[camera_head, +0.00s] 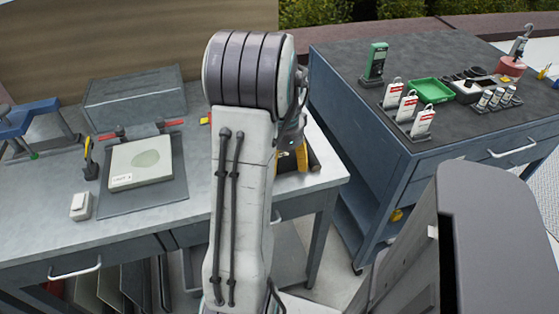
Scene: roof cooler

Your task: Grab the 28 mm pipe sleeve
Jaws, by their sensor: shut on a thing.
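My arm (240,190) stands in the middle of the view and bends over at its top joint. Its far part shows only as a sliver at the right edge, and my gripper is hidden behind it. I cannot make out the 28 mm pipe sleeve for certain. A small yellow and dark thing (302,156) shows just right of the arm, by the right end of the grey workbench (160,217). A dark rounded piece (314,161) is beside it. Both are partly covered, and I cannot tell what they are.
On the bench are a white flat box (141,162) on a dark mat, a grey case (135,98), a blue tool (30,113) and a small white box (80,206). The dark-topped cart (460,145) at right carries a green tray (431,91), a green meter (376,61) and labelled packets.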

